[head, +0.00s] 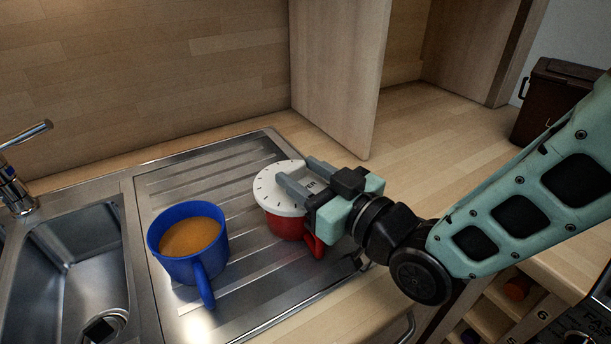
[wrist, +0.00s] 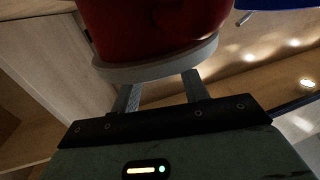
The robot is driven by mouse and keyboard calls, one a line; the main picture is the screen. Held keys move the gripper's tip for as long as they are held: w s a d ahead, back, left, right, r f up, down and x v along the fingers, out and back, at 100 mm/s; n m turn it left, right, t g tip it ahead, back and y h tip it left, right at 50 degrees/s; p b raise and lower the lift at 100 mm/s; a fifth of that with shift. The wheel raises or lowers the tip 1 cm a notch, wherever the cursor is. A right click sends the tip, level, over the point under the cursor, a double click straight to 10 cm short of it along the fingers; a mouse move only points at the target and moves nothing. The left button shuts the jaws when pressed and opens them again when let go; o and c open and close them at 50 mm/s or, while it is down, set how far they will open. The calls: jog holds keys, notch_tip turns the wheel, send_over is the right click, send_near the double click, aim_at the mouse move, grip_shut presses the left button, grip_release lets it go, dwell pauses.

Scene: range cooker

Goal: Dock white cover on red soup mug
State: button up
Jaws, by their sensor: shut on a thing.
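The white cover (head: 270,190) is a flat round disc with dark marks around its top. It lies over the mouth of the red soup mug (head: 284,227), which stands on the steel drainboard with its handle towards the front right. My gripper (head: 298,174) comes in from the right and is shut on the white cover. In the wrist view the fingers (wrist: 160,88) meet the cover's pale rim (wrist: 150,70), and the red mug (wrist: 150,22) shows right against it. The cover looks about level; I cannot tell whether it is fully seated. The mug's mouth is hidden.
A blue mug (head: 186,270) of orange soup stands left of the red mug, handle to the front. The sink basin (head: 75,260) and tap (head: 20,165) are at the left. A wooden panel (head: 335,75) stands behind the drainboard (head: 165,185). Bare counter (head: 435,125) lies back right.

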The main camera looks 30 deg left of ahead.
jog(key=shift+f+b, duration=0.6)
jog(key=o, duration=0.7)
jog(key=b+v, duration=0.2)
jog(key=v, duration=0.9)
dwell(0.4)
dwell(0.5)
